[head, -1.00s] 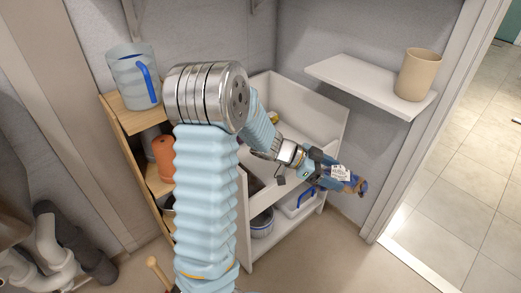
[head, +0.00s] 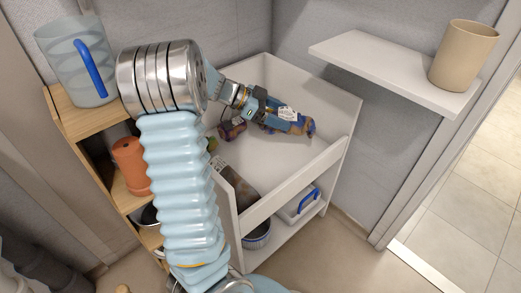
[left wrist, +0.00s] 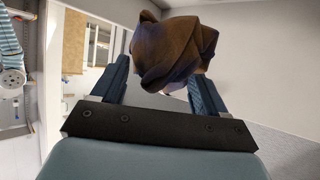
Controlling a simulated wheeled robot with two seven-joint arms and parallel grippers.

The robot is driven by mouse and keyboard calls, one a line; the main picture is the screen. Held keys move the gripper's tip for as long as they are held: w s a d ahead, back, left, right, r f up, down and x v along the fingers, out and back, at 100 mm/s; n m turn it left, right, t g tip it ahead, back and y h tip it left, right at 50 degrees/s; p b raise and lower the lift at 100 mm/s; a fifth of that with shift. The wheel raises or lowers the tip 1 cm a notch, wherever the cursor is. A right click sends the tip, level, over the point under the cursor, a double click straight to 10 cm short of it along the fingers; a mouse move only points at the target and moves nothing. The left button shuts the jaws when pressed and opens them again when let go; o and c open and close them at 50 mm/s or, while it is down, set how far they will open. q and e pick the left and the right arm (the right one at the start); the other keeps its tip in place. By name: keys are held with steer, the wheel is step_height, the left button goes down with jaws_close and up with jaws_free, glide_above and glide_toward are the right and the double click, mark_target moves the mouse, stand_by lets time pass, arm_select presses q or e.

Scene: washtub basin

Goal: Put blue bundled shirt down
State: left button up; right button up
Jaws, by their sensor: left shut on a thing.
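The bundled shirt (left wrist: 172,50), brown with blue-purple folds, is between the two fingers of my left gripper (left wrist: 160,82) in the left wrist view. In the head view my left gripper (head: 292,121) is shut on it, and only the shirt's end (head: 310,128) shows past the fingers. They are over the inside of the white washtub basin (head: 333,160), towards its back right. I cannot tell how far above the basin floor the shirt is. My right gripper is not in view.
A dark reddish bundle (head: 232,129) and a brown bundle (head: 233,184) lie in the basin's left part. A white shelf (head: 385,68) with a beige cup (head: 463,55) is at the right. A wooden shelf (head: 93,118) with a pitcher (head: 75,62) is at the left.

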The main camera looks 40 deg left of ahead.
arm_select(q)
step_height(320, 180, down, 10)
steer(key=b, duration=0.4)
steer(key=shift+r, duration=0.35)
steer(key=o, duration=1.2)
steer(key=shift+s+a+r+p, duration=0.1)
steer(key=shift+r+p, duration=0.05)
steer(key=shift+p, duration=0.15)
steer(key=p+v, duration=0.6)
steer(key=v, duration=0.5)
steer(key=shift+s+a+p, duration=0.2)
steer(key=shift+a+p, duration=0.05)
steer(key=shift+p, duration=0.05)
